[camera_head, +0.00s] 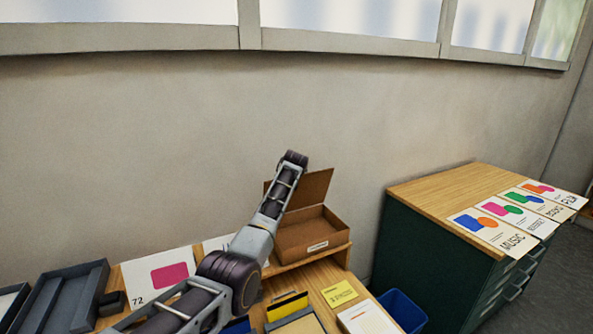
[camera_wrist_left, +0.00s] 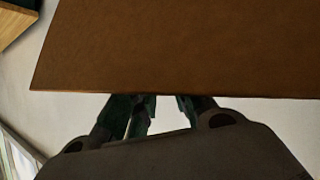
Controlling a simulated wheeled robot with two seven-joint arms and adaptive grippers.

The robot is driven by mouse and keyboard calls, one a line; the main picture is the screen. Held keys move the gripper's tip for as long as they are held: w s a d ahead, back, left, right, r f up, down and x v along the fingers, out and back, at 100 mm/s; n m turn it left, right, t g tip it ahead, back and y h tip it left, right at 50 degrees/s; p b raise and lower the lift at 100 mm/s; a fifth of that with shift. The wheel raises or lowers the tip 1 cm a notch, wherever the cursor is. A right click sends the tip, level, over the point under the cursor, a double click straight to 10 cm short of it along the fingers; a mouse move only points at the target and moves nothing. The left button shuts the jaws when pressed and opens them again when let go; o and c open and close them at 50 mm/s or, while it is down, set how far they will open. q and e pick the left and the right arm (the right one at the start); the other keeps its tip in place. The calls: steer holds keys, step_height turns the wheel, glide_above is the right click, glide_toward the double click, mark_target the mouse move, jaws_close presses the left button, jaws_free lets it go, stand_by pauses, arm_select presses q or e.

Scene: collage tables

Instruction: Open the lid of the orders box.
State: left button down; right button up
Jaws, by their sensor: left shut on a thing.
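The orders box (camera_head: 295,247) is a brown cardboard box with a small white label on its front. It stands on a wooden shelf by the wall. Its lid (camera_head: 317,186) is raised and stands tilted up at the back, so the inside shows. My left arm reaches over the table to the lid's left part. My left gripper (camera_wrist_left: 162,102) is shut on the lid's edge in the left wrist view, where the lid (camera_wrist_left: 180,50) fills the upper part. In the head view my wrist hides the fingers. My right gripper is not in view.
A dark green cabinet (camera_head: 425,255) with a wooden top and several printed cards stands to the right. A blue bin (camera_head: 403,310) stands between it and the table. Dark trays (camera_head: 65,298), a yellow note (camera_head: 340,293) and papers lie on the table. The wall is close behind.

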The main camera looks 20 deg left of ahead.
arm_select(q)
steer(key=shift+s+a+f+g, duration=0.1)
steer(key=shift+a+f+g, duration=0.1)
steer(key=shift+f, duration=0.45)
steer(key=shift+s+a+f+g, duration=0.1)
steer(key=shift+f+g, duration=0.1)
steer(key=shift+f, duration=0.4)
steer(key=c, duration=1.3)
jaws_free()
steer(key=shift+w+r, duration=0.1)
steer(key=shift+r, duration=0.3)
steer(key=shift+t, duration=0.3)
steer(key=shift+s+a+r+p, duration=0.1)
steer(key=shift+s+r+p, duration=0.9)
steer(key=shift+r, duration=1.35)
steer(key=shift+s+a+r+p, duration=0.1)
steer(key=shift+s+r+p, duration=0.4)
steer(key=shift+s+r, duration=1.45)
steer(key=shift+s+a+r+p, duration=0.1)
steer(key=shift+s+r+p, duration=0.65)
steer(key=shift+r, duration=2.05)
